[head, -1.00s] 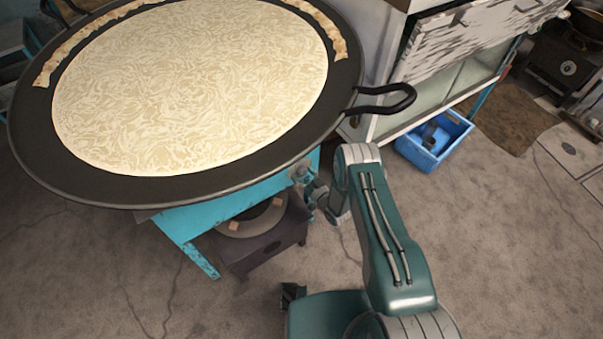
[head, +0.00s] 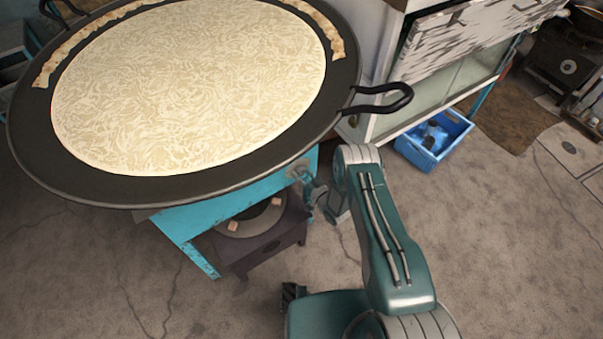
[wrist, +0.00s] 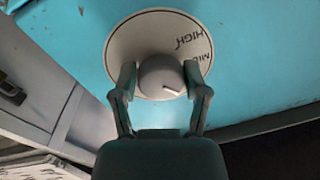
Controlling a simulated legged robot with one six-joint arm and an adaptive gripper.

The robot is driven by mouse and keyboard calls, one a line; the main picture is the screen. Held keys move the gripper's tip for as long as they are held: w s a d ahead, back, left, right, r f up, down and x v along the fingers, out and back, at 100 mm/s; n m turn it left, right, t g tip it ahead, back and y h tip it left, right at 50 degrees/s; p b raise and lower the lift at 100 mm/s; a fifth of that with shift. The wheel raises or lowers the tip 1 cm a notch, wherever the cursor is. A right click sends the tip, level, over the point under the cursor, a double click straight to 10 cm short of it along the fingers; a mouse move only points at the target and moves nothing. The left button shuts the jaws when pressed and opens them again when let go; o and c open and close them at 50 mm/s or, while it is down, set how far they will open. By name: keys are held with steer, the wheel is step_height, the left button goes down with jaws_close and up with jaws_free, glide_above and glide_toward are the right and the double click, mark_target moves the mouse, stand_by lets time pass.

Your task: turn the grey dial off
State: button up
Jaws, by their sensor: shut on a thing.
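The grey dial (wrist: 162,77) shows in the wrist view, at the centre of a round off-white plate (wrist: 135,35) on a turquoise panel. The plate carries the words HIGH and MID, part of the latter covered by a finger. The dial's pale pointer line points to the right and slightly down. My gripper (wrist: 160,85) has one finger on each side of the dial and is shut on it. In the head view my gripper (head: 312,193) reaches the side of the turquoise stand (head: 195,217); the dial is hard to make out there.
A dark burner box (head: 262,250) sits below. A blue crate (head: 425,160) and white cabinet stand at right. The floor in front is clear.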

steer(key=m, duration=0.3)
steer(key=shift+w+m, duration=0.1)
steer(key=shift+m, duration=1.9)
steer(key=shift+t, duration=0.3)
steer(key=o, duration=1.1)
steer(key=shift+o, duration=0.2)
steer(key=v, duration=1.2)
steer(key=shift+f, duration=0.15)
